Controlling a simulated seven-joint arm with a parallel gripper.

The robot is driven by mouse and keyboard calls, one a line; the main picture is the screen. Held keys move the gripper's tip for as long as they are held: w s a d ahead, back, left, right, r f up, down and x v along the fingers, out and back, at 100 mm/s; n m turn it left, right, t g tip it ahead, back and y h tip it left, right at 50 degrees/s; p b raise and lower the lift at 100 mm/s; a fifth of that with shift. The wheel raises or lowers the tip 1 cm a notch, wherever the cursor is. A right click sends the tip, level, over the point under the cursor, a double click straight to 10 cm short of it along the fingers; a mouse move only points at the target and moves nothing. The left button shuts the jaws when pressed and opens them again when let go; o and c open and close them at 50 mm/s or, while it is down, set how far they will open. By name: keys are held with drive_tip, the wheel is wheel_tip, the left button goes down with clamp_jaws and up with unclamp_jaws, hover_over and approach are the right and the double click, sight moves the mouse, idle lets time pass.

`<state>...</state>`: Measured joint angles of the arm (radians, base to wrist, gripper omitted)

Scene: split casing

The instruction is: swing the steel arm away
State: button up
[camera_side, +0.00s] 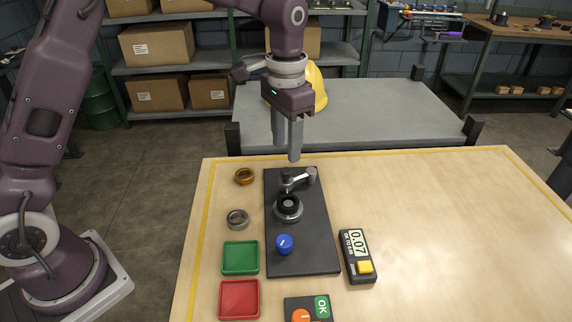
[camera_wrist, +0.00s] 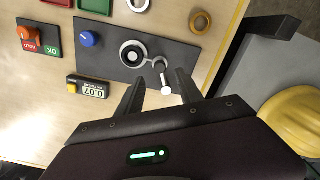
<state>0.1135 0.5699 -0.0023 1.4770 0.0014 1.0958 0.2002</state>
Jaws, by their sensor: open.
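The steel arm (camera_side: 299,181) is a short grey lever on a post at the far end of the dark base plate (camera_side: 316,255). Its free end with a round knob points right in the side view. In the wrist view the steel arm (camera_wrist: 161,74) lies beside the round seat (camera_wrist: 132,54), not over it, and its pale knob shows close to the fingertips. My gripper (camera_side: 288,156) is open and empty, pointing down above the far end of the plate. It also shows in the wrist view (camera_wrist: 158,78).
A blue knob (camera_side: 284,244) sits on the plate. A bronze ring (camera_side: 244,176) and a steel ring (camera_side: 237,219) lie left of it, with green (camera_side: 226,258) and red (camera_side: 222,300) trays. A gauge reading 0.07 (camera_side: 357,256) lies right. The table's right side is clear.

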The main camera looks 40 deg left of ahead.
sight(286, 170)
wheel_tip(286, 170, down, 6)
drive_tip(key=shift+f, duration=0.1)
clamp_jaws()
idle(1.5)
